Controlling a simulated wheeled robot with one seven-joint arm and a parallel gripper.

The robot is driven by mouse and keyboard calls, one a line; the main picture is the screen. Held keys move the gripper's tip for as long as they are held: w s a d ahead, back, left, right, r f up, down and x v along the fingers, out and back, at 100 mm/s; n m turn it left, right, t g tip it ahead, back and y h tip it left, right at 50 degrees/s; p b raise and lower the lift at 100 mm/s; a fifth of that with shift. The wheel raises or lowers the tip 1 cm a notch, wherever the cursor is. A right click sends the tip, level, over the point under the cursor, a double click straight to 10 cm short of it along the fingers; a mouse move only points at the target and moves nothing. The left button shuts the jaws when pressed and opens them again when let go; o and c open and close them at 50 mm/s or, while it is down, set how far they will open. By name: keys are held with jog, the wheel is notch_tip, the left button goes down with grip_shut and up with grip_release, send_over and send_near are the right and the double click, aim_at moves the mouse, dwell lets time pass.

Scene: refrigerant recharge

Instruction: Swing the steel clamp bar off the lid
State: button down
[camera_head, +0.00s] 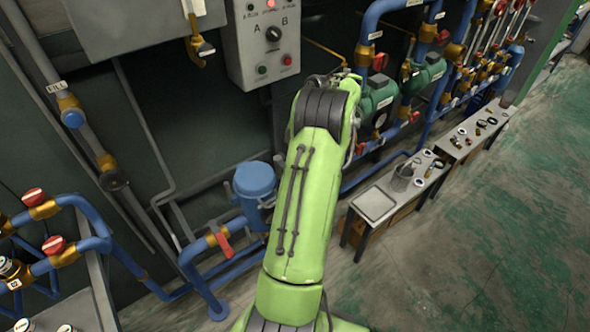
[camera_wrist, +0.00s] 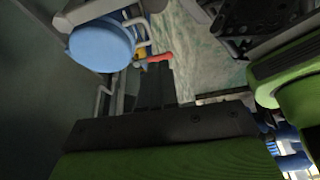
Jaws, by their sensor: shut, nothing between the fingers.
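A blue filter housing with a round blue lid (camera_head: 255,179) stands at the left of my green arm in the head view. The lid (camera_wrist: 101,46) is at the upper left of the wrist view. Its visible top looks bare. A thin steel rod (camera_wrist: 140,24) stands at the lid's right edge and another (camera_wrist: 103,98) below it; I cannot tell which is the clamp bar. My gripper (camera_wrist: 158,70) is shut and empty, its dark fingers right of and below the lid in the picture, apart from it. My arm hides the gripper in the head view.
A red valve handle (camera_head: 225,245) sits on the blue pipe below the housing; a red handle (camera_wrist: 160,58) shows near my fingertips. A control box (camera_head: 263,42) hangs above. Green pumps (camera_head: 378,100) and a grey bench (camera_head: 376,205) stand at right. Open floor (camera_head: 500,235) lies at right.

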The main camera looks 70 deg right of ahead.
jog(key=v, duration=0.1)
jog(key=p+v, duration=0.1)
jog(key=v, duration=0.2)
jog(key=shift+s+a+r, duration=0.1)
jog(key=shift+s+a, duration=0.1)
jog(key=shift+a, duration=0.05)
